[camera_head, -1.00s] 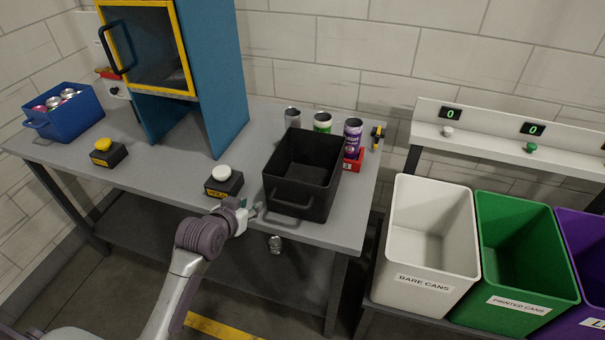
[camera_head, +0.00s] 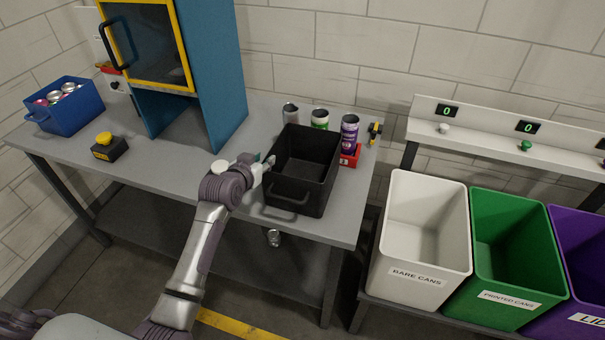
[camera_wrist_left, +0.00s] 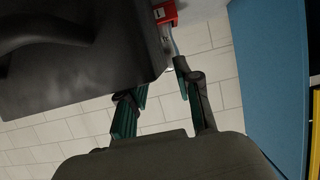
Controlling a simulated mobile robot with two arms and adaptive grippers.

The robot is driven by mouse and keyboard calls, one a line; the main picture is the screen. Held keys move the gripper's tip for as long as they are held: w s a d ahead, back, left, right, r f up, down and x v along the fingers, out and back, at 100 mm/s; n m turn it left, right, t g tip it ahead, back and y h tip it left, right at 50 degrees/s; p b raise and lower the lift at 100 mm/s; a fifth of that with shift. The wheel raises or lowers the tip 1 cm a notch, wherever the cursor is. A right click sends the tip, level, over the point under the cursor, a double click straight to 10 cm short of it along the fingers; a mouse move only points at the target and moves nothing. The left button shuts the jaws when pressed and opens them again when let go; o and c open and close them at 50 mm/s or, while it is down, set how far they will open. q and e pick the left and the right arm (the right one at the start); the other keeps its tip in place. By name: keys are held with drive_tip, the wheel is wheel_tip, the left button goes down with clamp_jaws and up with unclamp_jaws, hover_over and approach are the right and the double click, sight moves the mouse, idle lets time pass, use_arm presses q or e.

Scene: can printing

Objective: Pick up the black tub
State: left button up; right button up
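The black tub (camera_head: 313,200) stands upright on the grey table, open at the top and empty, with a handle on its front wall. My left gripper (camera_head: 267,165) is at the tub's left wall, near its upper edge. In the left wrist view the tub (camera_wrist_left: 85,75) fills the upper left. The fingers of my left gripper (camera_wrist_left: 160,84) are spread, one overlapping the tub's edge and the other outside it. I cannot tell whether a finger touches the wall. My right gripper is not in view.
Several cans (camera_head: 349,132) and a red block (camera_head: 351,157) stand just behind and right of the tub. A blue cabinet (camera_head: 222,75) rises to the left. A white bin (camera_head: 405,270) and a green bin (camera_head: 510,295) stand right of the table (camera_head: 345,225).

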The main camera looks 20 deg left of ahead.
sight(269, 155)
use_arm(q)
drive_tip(key=x, duration=0.4)
drive_tip(key=shift+w+d+f, duration=0.1)
drive_tip(key=shift+w, duration=0.1)
clamp_jaws()
